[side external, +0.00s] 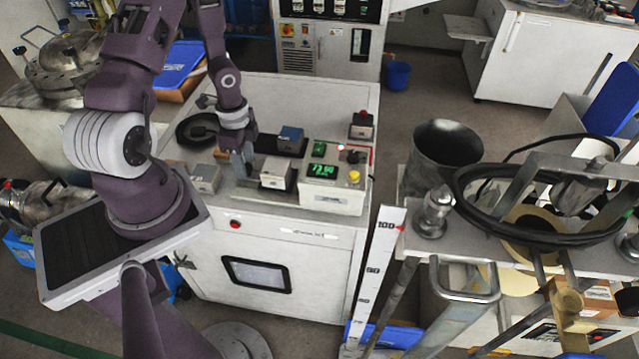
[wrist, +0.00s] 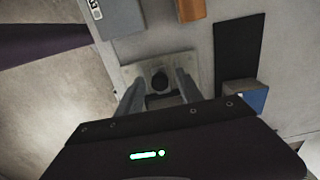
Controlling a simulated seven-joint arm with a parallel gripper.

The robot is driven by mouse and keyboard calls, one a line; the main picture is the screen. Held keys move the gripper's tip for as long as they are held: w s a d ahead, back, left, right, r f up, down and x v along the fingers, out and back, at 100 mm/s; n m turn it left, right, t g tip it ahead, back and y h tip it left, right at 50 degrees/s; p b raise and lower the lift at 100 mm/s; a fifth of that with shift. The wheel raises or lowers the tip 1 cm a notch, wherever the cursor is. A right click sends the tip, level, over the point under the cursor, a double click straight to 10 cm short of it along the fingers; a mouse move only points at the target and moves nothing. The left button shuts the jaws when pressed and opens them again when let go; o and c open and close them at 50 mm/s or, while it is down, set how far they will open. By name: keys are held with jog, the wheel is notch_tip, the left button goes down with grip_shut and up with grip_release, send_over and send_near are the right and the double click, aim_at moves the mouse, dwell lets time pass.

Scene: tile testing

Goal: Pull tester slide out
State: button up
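The tester (side external: 335,188) is a pale box with green displays and a yellow button, on the right of the white cabinet's top. My gripper (side external: 244,172) points down left of a grey-white block (side external: 277,173), close to the bench top. In the wrist view, my gripper (wrist: 158,97) has its two fingers apart, with a pale plate (wrist: 143,72) below. A dark round knob (wrist: 159,81) on the plate shows between the fingers, with gaps on both sides. I cannot tell for certain which part is the tester slide.
A blue-topped block (side external: 291,139) stands behind, by a dark mat (side external: 266,143). Another grey block (side external: 205,178) sits left of my gripper. A small block with a red top (side external: 361,126) stands at the back right. A black round pan (side external: 197,130) lies at the back left.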

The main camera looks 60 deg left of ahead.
jog(key=shift+r, duration=3.15)
jog(key=w+d+r+n+t+y, duration=0.1)
jog(key=d+r+n+y, duration=0.15)
jog(key=r, duration=0.65)
jog(key=w+d+r+n+t+y, duration=0.15)
jog(key=d+r, duration=0.25)
jog(key=r, duration=0.5)
jog(key=s+d+r+n+t+h, duration=0.1)
jog(key=s+d+r+n+h, duration=0.1)
jog(key=s+d+r, duration=0.2)
jog(key=s+d+r+n+t+h, duration=0.2)
jog(key=s+d+r, duration=0.3)
jog(key=d, duration=0.5)
jog(key=shift+s+d+r+n, duration=0.3)
jog(key=shift+d+n, duration=0.05)
jog(key=shift+n, duration=0.15)
